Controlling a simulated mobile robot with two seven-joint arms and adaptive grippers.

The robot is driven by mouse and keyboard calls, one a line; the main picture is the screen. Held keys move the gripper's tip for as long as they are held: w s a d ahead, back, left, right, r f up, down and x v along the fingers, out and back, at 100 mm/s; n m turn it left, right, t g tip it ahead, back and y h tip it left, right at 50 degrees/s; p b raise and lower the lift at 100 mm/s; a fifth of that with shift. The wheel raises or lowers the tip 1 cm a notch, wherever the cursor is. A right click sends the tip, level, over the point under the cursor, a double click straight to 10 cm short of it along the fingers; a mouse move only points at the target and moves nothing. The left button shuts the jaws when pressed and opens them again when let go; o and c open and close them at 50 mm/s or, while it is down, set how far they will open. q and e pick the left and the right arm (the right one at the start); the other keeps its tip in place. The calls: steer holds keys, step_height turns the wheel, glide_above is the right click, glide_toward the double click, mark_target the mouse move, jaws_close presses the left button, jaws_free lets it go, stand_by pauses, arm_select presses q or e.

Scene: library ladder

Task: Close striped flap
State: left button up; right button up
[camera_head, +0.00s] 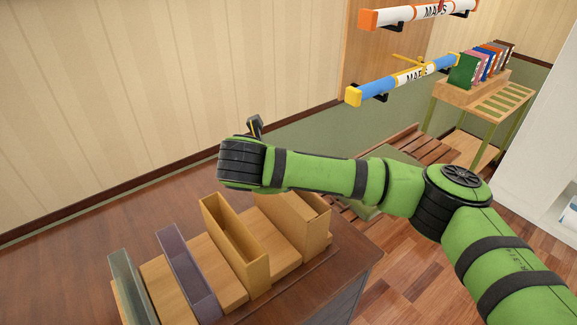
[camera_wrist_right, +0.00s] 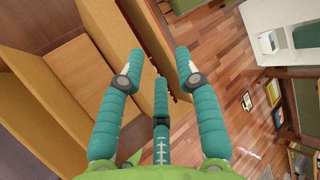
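I cannot make out a striped flap in either view. In the head view an open-topped wooden box (camera_head: 228,240) and a second wooden box (camera_head: 315,232), partly behind my arm, stand on the desk. My left gripper is not in view.
The brown desk (camera_head: 345,275) also holds a purple divider (camera_head: 185,265) and a greenish one (camera_head: 125,280). Map tubes (camera_head: 400,80) hang on the wall. A book stand (camera_head: 485,100) is at the back right. The desk's left part is clear.

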steer(key=p+x, duration=0.1)
steer(key=x, duration=0.3)
steer(key=shift+w+d+p, duration=0.15)
steer(key=shift+d+p, duration=0.1)
steer(key=shift+p, duration=0.1)
steer(key=shift+w+f, duration=0.2)
steer(key=shift+f, duration=0.05)
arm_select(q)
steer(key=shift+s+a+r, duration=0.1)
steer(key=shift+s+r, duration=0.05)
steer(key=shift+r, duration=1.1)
arm_select(e)
steer(key=shift+w+f, duration=0.2)
steer(key=shift+f, duration=0.1)
